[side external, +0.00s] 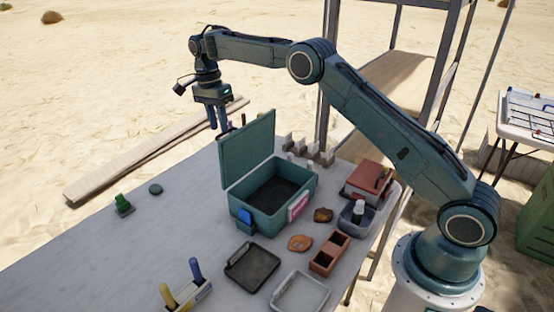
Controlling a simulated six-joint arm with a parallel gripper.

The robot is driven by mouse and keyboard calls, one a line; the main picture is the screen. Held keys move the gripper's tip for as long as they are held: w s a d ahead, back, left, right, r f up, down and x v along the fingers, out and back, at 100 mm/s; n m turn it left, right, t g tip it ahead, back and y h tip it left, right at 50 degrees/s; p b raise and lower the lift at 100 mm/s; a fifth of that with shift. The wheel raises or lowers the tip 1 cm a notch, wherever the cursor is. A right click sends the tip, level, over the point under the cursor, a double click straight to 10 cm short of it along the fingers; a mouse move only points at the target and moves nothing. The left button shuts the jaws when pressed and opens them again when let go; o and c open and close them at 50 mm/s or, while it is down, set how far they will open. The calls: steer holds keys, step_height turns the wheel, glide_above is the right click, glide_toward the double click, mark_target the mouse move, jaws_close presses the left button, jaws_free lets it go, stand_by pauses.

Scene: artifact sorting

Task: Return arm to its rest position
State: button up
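My gripper (218,117) hangs fingers-down over the far side of the white table (90,255), behind the raised lid of a teal box (262,222). Its fingers look slightly apart, but whether it is open or shut is too small to tell. I see nothing clearly held in it. My arm stretches from its base at the right, up over the table and out to the left. The teal box stands open, with a dark bottom that looks empty. A blue clip and a pink label show on its outside.
Around the box are a black tray (251,287), a grey tray (299,308), a brown divided box (329,255), brown lumps (300,243), a bin with a bottle (358,212), red books (368,180) and a tool holder (187,297). A green object (123,205) stands left. The left tabletop is mostly clear.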

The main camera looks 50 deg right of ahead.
steer(key=shift+a+f, duration=0.2)
steer(key=shift+r, duration=0.2)
steer(key=s+a+r+n+t, duration=0.1)
steer(key=s+r+n+t, duration=0.3)
steer(key=s+r+n, duration=0.95)
steer(key=s+a+f+n+t, duration=0.1)
steer(key=s+n+t, duration=0.2)
steer(key=s, duration=2.6)
steer(key=shift+s+f+n, duration=0.15)
steer(key=shift+s+n, duration=0.05)
steer(key=shift+n, duration=0.55)
